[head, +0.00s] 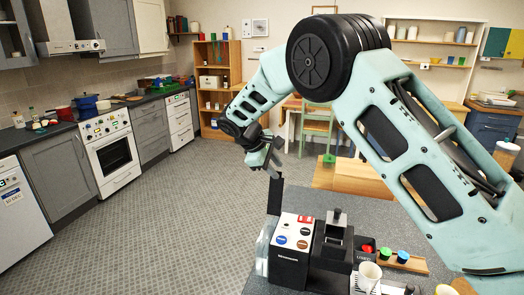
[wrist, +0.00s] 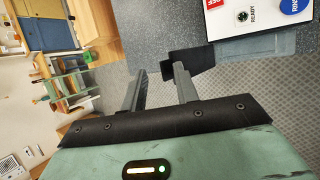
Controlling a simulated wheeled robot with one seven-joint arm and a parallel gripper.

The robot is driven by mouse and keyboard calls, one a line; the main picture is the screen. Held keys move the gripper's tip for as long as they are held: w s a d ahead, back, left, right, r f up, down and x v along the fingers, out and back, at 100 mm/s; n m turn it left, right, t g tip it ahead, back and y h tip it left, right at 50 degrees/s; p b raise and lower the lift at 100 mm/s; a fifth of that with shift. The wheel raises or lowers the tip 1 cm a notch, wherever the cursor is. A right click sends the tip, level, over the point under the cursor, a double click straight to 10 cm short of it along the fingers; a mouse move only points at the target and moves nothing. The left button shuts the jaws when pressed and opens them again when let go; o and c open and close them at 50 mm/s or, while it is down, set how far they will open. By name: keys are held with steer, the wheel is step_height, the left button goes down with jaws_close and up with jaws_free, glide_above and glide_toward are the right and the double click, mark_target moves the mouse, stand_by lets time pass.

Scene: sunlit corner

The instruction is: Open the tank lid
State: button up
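The coffee machine (head: 292,240), white-topped and black, stands on the grey counter. Its clear water tank (head: 264,250) is on the left side and shows as a translucent strip in the wrist view (wrist: 262,46). A dark flap, which looks like the tank lid (head: 275,198), stands upright above the tank's far end. It also shows as a dark plate in the wrist view (wrist: 203,57). My gripper (head: 271,171) is above the flap, fingers pointing down. In the wrist view, my gripper (wrist: 160,72) has its fingers apart with nothing between them. The right fingertip overlaps the flap; contact is unclear.
A white cup (head: 368,276) stands right of the machine. A wooden tray (head: 412,264) with coloured capsules lies behind it. A wooden table (head: 350,178) and a green chair (head: 318,128) are beyond. The floor left of the counter is clear.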

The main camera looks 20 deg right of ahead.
steer(key=b+v, duration=0.4)
steer(key=v, duration=1.3)
steer(key=shift+r, duration=0.1)
steer(key=s+a+f+y+b, duration=0.15)
steer(key=s+f, duration=0.35)
steer(key=s, duration=0.5)
steer(key=s+a+f+g+y+b, duration=0.1)
steer(key=s+a+f+y, duration=0.3)
steer(key=s, duration=0.6)
steer(key=s+f+y+b, duration=0.1)
steer(key=s+f+b, duration=0.1)
steer(key=s+f, duration=0.65)
steer(key=s+d+f+m, duration=0.1)
steer(key=s, duration=0.5)
steer(key=s+d+f, duration=0.2)
steer(key=s, duration=0.4)
steer(key=shift+s+d+m+y+b, duration=0.15)
steer(key=shift+d+m+y+b, duration=0.05)
steer(key=shift+m+y+b, duration=0.25)
